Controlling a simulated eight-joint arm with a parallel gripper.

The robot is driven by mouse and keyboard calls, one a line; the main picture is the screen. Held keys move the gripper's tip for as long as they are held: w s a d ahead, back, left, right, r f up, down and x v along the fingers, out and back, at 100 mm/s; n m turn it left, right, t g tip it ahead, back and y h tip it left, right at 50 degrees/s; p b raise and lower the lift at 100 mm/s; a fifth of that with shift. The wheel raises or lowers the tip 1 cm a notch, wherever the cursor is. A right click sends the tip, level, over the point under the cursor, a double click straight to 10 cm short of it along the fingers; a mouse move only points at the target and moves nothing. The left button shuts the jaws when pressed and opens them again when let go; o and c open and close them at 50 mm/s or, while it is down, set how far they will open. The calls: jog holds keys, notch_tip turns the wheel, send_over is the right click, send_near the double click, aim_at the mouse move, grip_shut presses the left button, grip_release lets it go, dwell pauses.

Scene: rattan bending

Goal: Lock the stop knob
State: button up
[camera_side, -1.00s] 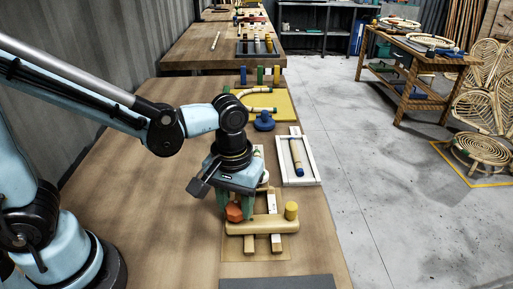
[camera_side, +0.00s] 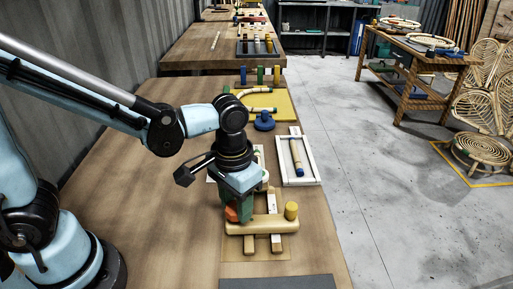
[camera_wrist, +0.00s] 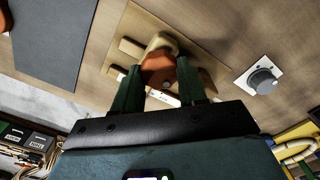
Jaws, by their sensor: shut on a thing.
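The orange-red stop knob (camera_side: 231,214) sits at the left end of a pale wooden crossbar (camera_side: 265,228) on the work fixture. It also shows in the wrist view (camera_wrist: 157,74), between my green fingers. My gripper (camera_side: 238,211) points down over the knob and is shut on it, one finger at each side. In the side view the fingers partly cover the knob. A yellow peg (camera_side: 291,210) stands upright at the crossbar's right end. Two wooden rails (camera_side: 276,243) run under the crossbar. Whether the knob is locked cannot be told.
A grey mat (camera_side: 278,283) lies at the near table edge. A white frame with a blue-ended stick (camera_side: 298,160) is behind right. A blue round knob (camera_side: 264,121) stands farther back. In the wrist view a grey dial (camera_wrist: 262,80) is at the right. The table at left is clear.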

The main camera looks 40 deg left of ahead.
jog(key=m, duration=0.6)
jog(key=shift+m, duration=0.3)
jog(key=m, duration=0.6)
jog(key=shift+m, duration=0.4)
jog(key=o, duration=1.1)
jog(key=shift+c, duration=0.2)
jog(key=shift+r, duration=0.1)
notch_tip(320, 180, up, 12)
